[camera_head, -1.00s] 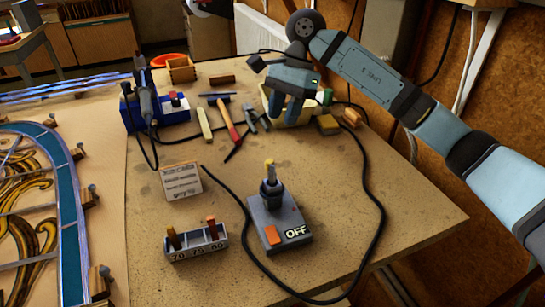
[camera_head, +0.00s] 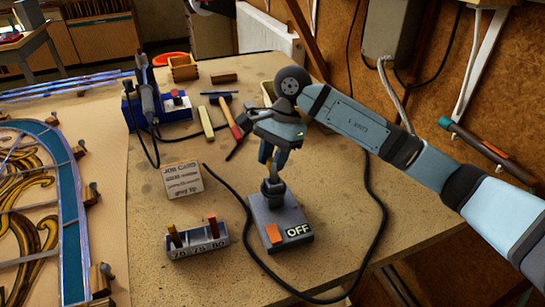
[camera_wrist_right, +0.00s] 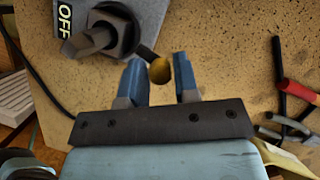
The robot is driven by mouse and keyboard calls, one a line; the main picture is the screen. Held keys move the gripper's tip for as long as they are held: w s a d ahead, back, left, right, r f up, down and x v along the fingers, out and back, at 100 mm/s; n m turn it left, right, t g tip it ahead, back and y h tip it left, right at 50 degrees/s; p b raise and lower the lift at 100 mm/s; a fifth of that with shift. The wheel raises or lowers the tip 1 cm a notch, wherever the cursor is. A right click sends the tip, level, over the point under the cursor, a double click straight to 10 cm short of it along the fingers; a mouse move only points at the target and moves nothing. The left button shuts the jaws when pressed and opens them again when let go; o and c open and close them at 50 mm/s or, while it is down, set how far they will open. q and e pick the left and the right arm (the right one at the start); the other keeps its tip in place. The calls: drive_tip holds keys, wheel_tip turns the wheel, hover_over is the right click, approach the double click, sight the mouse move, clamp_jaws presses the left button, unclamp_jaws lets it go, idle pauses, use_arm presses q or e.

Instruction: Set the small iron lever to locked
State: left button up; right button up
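A grey box marked OFF (camera_head: 292,217) stands on the bench, with an orange patch on its top. An upright dark lever (camera_head: 272,188) rises from it. My right gripper (camera_head: 273,157) points down just above the box, over the lever. In the right wrist view its two blue fingers (camera_wrist_right: 160,80) stand apart, one on each side of the yellow tip, with no clear grip on it. My left gripper is not in view.
A block marked 70 75 80 (camera_head: 198,243) with two short pegs stands left of the box, near a job card (camera_head: 182,180). A black cable (camera_head: 372,215) loops around the box's right side. A hammer (camera_head: 231,117) and other tools lie behind.

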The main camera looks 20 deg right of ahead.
clamp_jaws()
